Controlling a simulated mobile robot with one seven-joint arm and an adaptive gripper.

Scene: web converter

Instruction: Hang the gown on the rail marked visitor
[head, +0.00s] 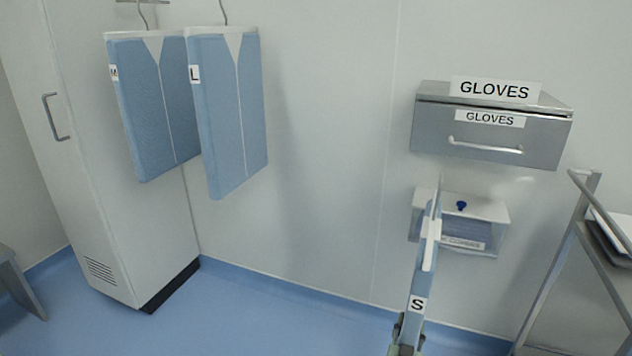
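A blue gown with a white collar and an S label (419,290) stands nearly edge-on at the lower right of the head view. My gripper (407,338) shows at the bottom edge, with parts on both sides of the gown's lower end, and looks shut on it. Two other blue gowns hang from hooks at the upper left: one with a partly hidden label (152,105) and one marked L (230,115). A short piece of rail (142,2) shows at the top edge. No visitor mark is in view.
A grey drawer box marked GLOVES (485,130) is on the wall, above a small white-topped holder (482,208) behind the held gown. A metal rack (575,235) stands right, a tall locker (110,150) left. The wall and blue floor between are clear.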

